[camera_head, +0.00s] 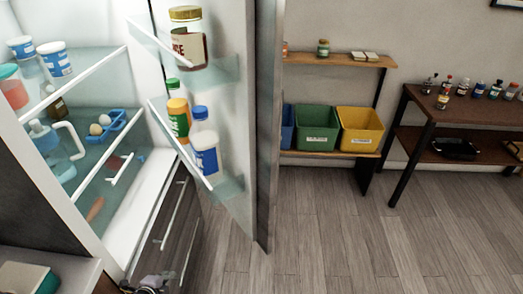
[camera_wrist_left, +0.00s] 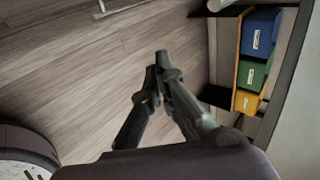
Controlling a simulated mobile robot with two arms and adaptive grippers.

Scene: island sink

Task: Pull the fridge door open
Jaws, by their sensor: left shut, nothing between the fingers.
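The fridge (camera_head: 129,214) stands at the left of the head view, and its interior shows. Its door (camera_head: 236,150) is swung wide open, with its shelf side turned to the left. Jars and bottles stand on the door shelves. My left gripper (camera_head: 152,283) shows at the bottom edge of the head view, below the door and apart from it. In the left wrist view my left gripper (camera_wrist_left: 161,62) is shut and empty, with wood floor behind it. The door handle is hidden. My right gripper is not in view.
A wooden shelf holds a green bin (camera_head: 316,128) and a yellow bin (camera_head: 360,130) beyond the door. A dark table (camera_head: 460,112) with small bottles stands at the right. Drawers (camera_head: 170,225) lie below the fridge interior. The wood floor right of the door is clear.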

